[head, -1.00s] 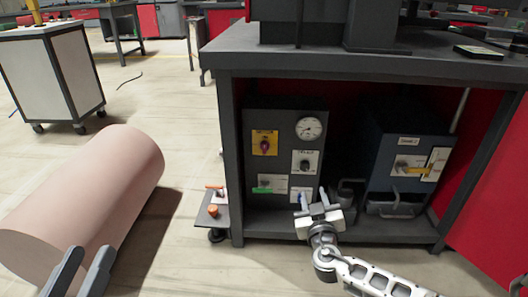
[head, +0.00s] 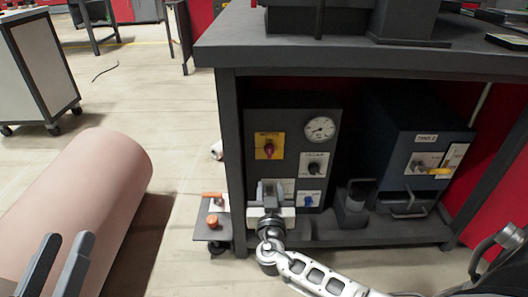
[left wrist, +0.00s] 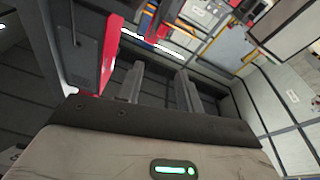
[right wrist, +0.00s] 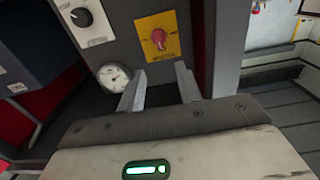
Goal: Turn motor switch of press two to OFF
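The motor switch (head: 269,148) is a red knob on a yellow plate, at the upper left of a dark control panel (head: 291,102) under the bench. The knob looks roughly upright in the head view. It also shows in the right wrist view (right wrist: 158,38), where the picture is turned over. My right gripper (head: 270,188) is open and empty in front of the panel, below the switch and apart from it. Its fingers hide the panel's lower left. My left gripper (head: 58,262) is open and empty at the lower left, far from the panel.
A pressure gauge (head: 320,129) and a black knob (head: 314,168) sit right of the switch. A blue-grey box (head: 400,140) stands further right. The bench leg (head: 232,165) is close on the left, with a small side shelf (head: 212,232). A large pink cylinder (head: 85,200) lies left.

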